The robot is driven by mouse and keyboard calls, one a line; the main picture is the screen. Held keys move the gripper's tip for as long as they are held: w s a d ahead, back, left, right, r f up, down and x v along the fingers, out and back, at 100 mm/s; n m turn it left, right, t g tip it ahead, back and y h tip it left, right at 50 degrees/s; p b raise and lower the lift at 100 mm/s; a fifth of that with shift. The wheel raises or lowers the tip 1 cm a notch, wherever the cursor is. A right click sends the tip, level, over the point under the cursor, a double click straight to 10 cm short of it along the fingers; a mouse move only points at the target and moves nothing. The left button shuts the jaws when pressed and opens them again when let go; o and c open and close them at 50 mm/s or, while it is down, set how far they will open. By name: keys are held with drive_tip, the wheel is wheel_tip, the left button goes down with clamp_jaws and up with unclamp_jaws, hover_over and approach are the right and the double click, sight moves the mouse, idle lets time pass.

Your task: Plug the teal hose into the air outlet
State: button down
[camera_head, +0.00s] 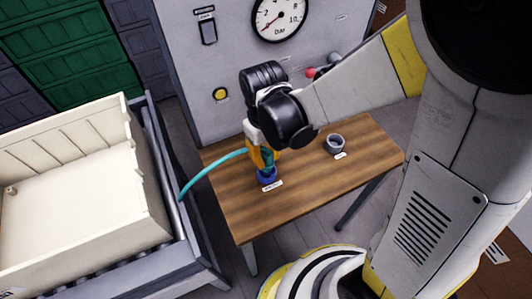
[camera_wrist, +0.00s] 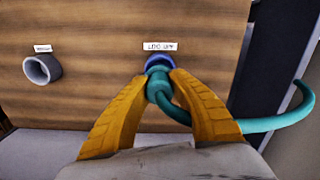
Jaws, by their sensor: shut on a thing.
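The teal hose (camera_head: 212,171) curves up from the left to the table, and in the wrist view its thick end (camera_wrist: 158,84) sits between my yellow fingers. My gripper (camera_head: 263,162) points down and is shut on this end. The hose end is at the blue round holder (camera_head: 267,173) on the wooden table, which shows just beyond it in the wrist view (camera_wrist: 160,61). I cannot tell how far the end is inside the holder. A grey round socket (camera_head: 334,143) stands to the right in the head view. I cannot tell which fitting is the air outlet.
The wooden table (camera_head: 310,188) is otherwise clear. Behind it stands a grey cabinet with a pressure gauge (camera_head: 280,16), a switch (camera_head: 208,32), a yellow button (camera_head: 220,94) and a red knob (camera_head: 311,72). A cream crate (camera_head: 75,215) on a roller conveyor is at the left.

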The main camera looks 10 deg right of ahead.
sight(266, 165)
drive_tip(key=shift+f, duration=0.1)
idle(0.3)
drive_tip(key=shift+f+b, duration=0.35)
drive_tip(key=shift+b, duration=0.1)
drive_tip(key=shift+f+b, duration=1.45)
drive_tip(key=shift+f, duration=0.15)
drive_tip(key=c, duration=1.2)
unclamp_jaws()
drive_tip(key=shift+r, duration=0.1)
drive_tip(key=r, duration=1.2)
drive_tip(key=shift+w+a, duration=0.15)
drive_tip(key=shift+w, duration=0.05)
